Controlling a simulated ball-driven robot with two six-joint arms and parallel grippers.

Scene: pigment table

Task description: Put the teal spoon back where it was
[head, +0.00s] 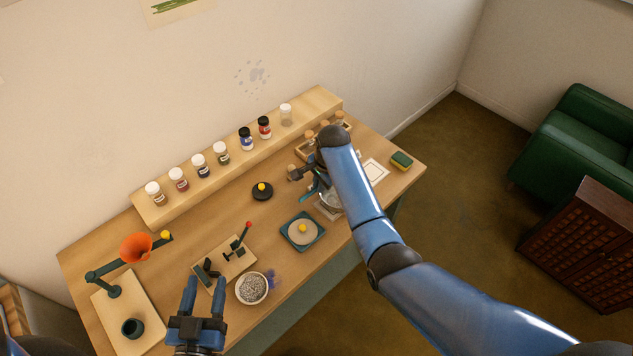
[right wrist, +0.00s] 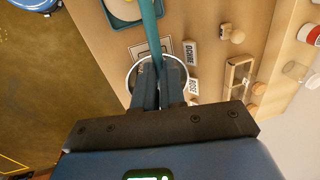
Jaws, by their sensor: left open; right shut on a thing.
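My right gripper (right wrist: 160,90) is shut on the teal spoon (right wrist: 150,35), which extends away between the fingers in the right wrist view. In the head view a teal piece of the spoon (head: 306,198) shows beside my right arm. The gripper is over a round bowl with a pale rim (right wrist: 184,72); I cannot tell whether the spoon touches it. In the head view the bowl (head: 329,204) is partly hidden by my right arm. My left gripper (head: 204,292) is open and empty near the front edge of the table.
White label blocks (right wrist: 190,53), a wooden rack (right wrist: 237,75) and a teal dish (head: 302,231) stand near my right gripper. A bowl of grey grains (head: 252,288) and a board with a small lever press (head: 224,262) are by my left gripper. Jars line the raised shelf (head: 283,127).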

